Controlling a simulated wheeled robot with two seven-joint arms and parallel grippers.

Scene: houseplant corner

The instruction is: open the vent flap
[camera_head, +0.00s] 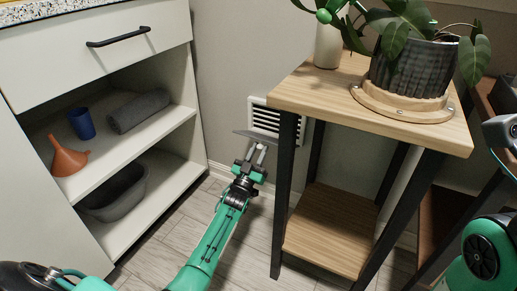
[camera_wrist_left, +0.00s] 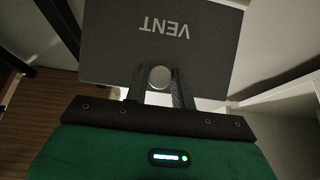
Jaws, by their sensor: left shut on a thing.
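The vent (camera_head: 277,119) is a white slatted grille low on the wall, between the white cabinet and the wooden plant stand. Its grey flap (camera_head: 262,138) stands out from the wall, seen almost edge-on, with slats showing above it. In the left wrist view the flap (camera_wrist_left: 160,28) fills the top and bears the word VENT upside down. My left gripper (camera_head: 257,152) is at the flap's outer side, its fingers shut on the flap's round knob (camera_wrist_left: 160,77). My right gripper is out of view; only parts of my right arm show at the right edge.
The plant stand (camera_head: 310,93) is close on the right, its dark leg (camera_head: 284,190) beside my left forearm. It bears a ribbed plant pot (camera_head: 410,70) and a pale vase (camera_head: 328,45). The open-shelved cabinet (camera_head: 150,140) stands left. Floor between them is clear.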

